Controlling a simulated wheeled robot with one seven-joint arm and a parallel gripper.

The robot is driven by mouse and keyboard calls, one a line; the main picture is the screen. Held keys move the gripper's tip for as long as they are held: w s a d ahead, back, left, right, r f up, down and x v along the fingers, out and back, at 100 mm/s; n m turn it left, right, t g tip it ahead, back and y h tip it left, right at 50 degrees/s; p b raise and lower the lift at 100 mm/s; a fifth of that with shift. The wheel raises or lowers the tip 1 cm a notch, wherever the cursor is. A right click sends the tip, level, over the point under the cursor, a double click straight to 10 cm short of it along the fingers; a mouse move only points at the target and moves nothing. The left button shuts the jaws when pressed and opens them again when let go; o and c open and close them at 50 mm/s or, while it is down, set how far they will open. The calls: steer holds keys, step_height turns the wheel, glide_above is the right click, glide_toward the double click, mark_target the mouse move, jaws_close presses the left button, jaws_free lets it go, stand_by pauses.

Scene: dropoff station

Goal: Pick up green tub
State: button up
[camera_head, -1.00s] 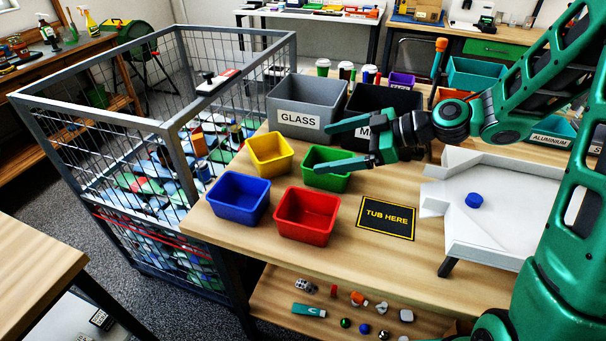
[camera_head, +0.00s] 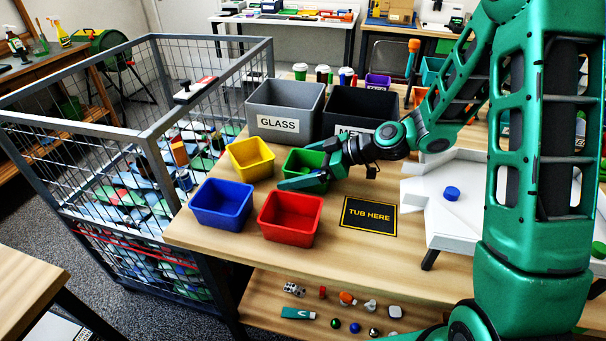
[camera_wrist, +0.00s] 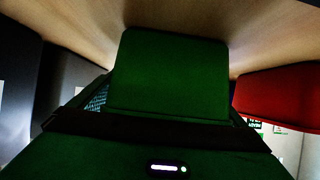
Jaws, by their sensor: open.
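The green tub (camera_head: 292,160) stands on the table behind the red tub (camera_head: 291,216) and right of the yellow tub. My gripper (camera_head: 300,168) is open at the green tub, coming from the right. One finger lies across the near side of the tub and the other is near its far side; contact cannot be told. In the wrist view the green tub (camera_wrist: 170,70) fills the middle, close to the gripper, and the red tub (camera_wrist: 285,100) is at the right. The black mat marked TUB HERE (camera_head: 369,215) lies bare to the right of the red tub.
The yellow tub (camera_head: 251,160) and blue tub (camera_head: 222,204) stand at the left. The grey GLASS bin (camera_head: 283,100) and a black bin (camera_head: 345,100) stand close behind. A white tray (camera_head: 425,200) with a blue cap (camera_head: 452,193) is at the right. A wire cage (camera_head: 110,130) adjoins the table.

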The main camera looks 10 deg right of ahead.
steer(key=c, duration=1.1)
steer(key=shift+c, duration=0.2)
